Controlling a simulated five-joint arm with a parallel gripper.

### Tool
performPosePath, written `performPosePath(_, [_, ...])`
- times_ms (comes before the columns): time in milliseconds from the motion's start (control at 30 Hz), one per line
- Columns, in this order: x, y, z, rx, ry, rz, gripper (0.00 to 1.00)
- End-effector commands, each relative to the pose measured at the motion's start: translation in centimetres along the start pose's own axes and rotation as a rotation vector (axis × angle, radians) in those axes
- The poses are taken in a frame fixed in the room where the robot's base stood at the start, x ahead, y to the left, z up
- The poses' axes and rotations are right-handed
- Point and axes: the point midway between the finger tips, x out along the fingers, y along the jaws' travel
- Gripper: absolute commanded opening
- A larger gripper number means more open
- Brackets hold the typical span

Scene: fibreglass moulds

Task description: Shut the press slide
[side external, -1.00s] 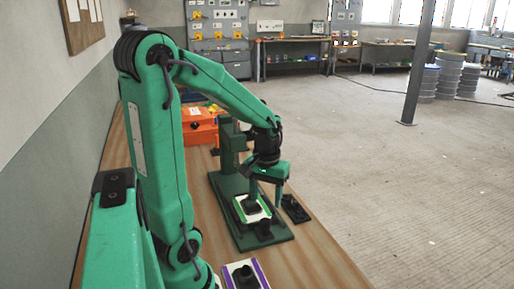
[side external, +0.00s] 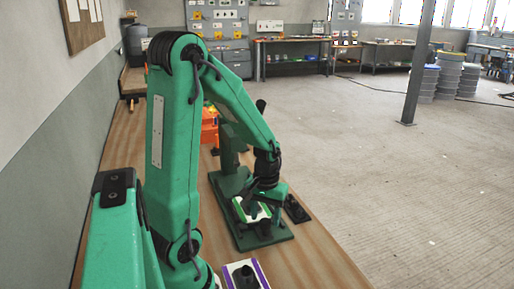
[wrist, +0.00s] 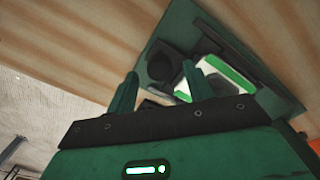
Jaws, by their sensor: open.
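The press is dark green, with a flat base (side external: 280,234) and an upright column behind my forearm. On its slide lies a white plate with green edges (side external: 239,213), and a dark knob (side external: 264,228) stands in front of it. My gripper (side external: 265,198) hangs low over the plate and partly hides it. The wrist view shows the press base (wrist: 182,28), the round dark knob (wrist: 160,66) and the white plate (wrist: 225,70). My two green fingers (wrist: 160,90) are apart with nothing held between them. Whether they touch the slide I cannot tell.
A black fixture (side external: 296,209) lies on the bench right of the press. A white plate with purple edges (side external: 246,276) and a dark knob lies at the front. An orange box (side external: 209,126) stands behind. The wooden bench (side external: 325,262) is clear at front right.

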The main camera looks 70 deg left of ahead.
Motion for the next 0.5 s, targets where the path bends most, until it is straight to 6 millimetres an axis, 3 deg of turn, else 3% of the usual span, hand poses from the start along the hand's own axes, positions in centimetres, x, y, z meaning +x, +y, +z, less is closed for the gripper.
performPosePath(200, [1.1,-0.02,0.06,0.0,-0.001,0.0,0.52])
performPosePath(500, [1.22,-0.01,0.05,0.0,-0.001,0.0,0.52])
